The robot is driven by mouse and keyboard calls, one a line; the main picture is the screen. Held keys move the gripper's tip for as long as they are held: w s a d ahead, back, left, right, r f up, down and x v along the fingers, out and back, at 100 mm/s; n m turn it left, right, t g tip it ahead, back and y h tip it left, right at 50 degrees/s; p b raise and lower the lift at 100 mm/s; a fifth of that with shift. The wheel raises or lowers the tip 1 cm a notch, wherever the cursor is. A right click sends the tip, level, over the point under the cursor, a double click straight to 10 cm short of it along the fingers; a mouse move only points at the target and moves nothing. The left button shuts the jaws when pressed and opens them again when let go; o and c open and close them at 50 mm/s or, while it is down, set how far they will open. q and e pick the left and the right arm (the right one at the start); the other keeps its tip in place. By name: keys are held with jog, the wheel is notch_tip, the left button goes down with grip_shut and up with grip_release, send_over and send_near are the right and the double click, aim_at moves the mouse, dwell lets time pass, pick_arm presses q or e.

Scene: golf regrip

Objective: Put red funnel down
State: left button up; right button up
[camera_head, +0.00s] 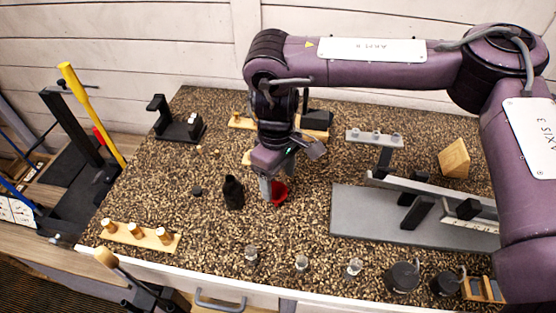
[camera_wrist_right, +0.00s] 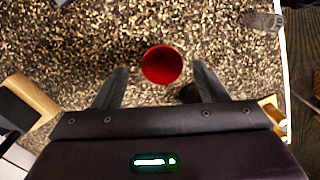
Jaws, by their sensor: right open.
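The red funnel (camera_head: 279,191) sits on the speckled worktop near the middle in the head view, just right of a black bottle (camera_head: 233,193). In the right wrist view the funnel (camera_wrist_right: 162,64) shows its wide round mouth, between and a little beyond my fingertips. My right gripper (camera_head: 268,188) points down at the funnel, partly in front of it. Its two fingers (camera_wrist_right: 161,85) are open, with gaps to the funnel on both sides in the wrist view. Whether the funnel touches the worktop is hard to tell. My left gripper is not in view.
A wooden rack with several pegs (camera_head: 140,236) lies at the front left. Several small clear jars (camera_head: 302,263) and dark pots (camera_head: 403,277) line the front edge. A grey mat (camera_head: 350,213) with a rail fills the right. The worktop left of the bottle is mostly clear.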

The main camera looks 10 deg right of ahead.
aim_at(278, 192)
jog(key=r, duration=0.5)
jog(key=shift+w+r, duration=0.2)
dwell(0.3)
